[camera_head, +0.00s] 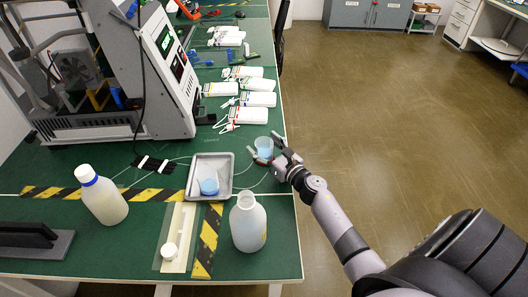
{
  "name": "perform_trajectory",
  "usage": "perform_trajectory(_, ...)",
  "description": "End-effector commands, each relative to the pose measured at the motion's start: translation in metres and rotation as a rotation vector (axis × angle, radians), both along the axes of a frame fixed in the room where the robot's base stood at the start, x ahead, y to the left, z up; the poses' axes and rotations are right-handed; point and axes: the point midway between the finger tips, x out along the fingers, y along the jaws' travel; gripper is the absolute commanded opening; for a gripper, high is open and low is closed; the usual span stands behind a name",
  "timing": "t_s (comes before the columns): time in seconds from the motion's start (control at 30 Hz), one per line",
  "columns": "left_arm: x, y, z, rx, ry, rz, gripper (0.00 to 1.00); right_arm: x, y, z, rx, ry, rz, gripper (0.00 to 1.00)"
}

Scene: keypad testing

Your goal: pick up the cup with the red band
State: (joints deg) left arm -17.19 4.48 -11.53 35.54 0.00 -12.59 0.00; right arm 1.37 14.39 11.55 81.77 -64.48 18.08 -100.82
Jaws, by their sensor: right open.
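A small translucent cup with a bluish lower part (263,147) stands near the right edge of the green table. A little dark red shows low on it, partly hidden by my right gripper (264,157). That gripper is open, with its fingers close around the cup; I cannot tell whether they touch it. Another translucent cup with bluish contents (209,186) stands in the metal tray (226,163); no red shows on it. My left gripper is not in view.
A white bottle with a blue cap ring (103,198) stands at left, and an open white bottle (248,224) stands in front of the tray. A grey machine (165,75) stands behind. Several white handheld devices (250,115) lie farther back. Open floor lies right of the table.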

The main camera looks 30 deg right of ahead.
Motion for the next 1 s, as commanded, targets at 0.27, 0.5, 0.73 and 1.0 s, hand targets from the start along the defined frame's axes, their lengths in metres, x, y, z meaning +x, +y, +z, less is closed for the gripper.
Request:
perform_trajectory(0.27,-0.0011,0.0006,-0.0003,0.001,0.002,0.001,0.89,-0.0001,0.0,-0.0002,0.0,0.0,0.0,0.64)
perform_trajectory(0.5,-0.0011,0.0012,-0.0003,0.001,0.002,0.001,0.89,-0.0002,-0.0001,-0.0001,0.001,0.0,0.0,0.48)
perform_trajectory(0.73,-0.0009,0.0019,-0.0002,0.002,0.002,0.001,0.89,-0.0003,-0.0001,-0.0001,0.001,0.0,0.0,0.33)
perform_trajectory(1.0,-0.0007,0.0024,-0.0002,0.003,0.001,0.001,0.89,-0.0003,-0.0001,0.0,0.0,0.0,0.0,0.27)
